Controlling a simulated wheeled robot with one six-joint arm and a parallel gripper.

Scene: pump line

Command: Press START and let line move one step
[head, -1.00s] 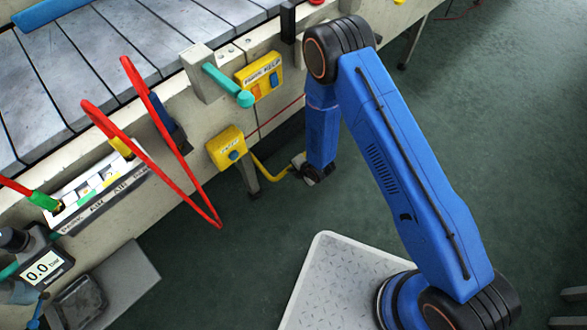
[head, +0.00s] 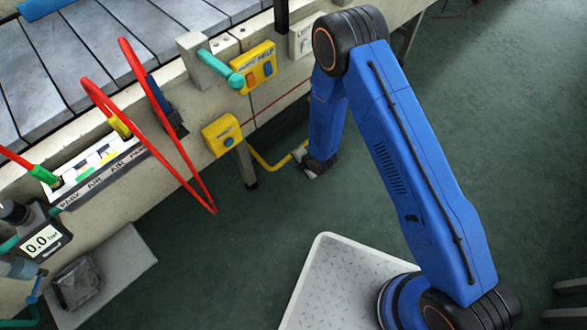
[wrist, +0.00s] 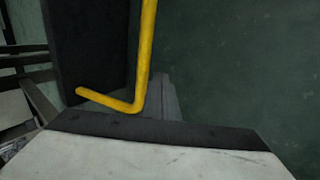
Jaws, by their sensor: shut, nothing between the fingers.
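A yellow box with one round blue button (head: 228,143) hangs on the front of the conveyor in the head view; its label is too small to read surely.
The grey slatted conveyor (head: 90,60) fills the upper left. A gauge reading 0.0 (head: 42,242) stands lower left. The green floor at right is mostly clear.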

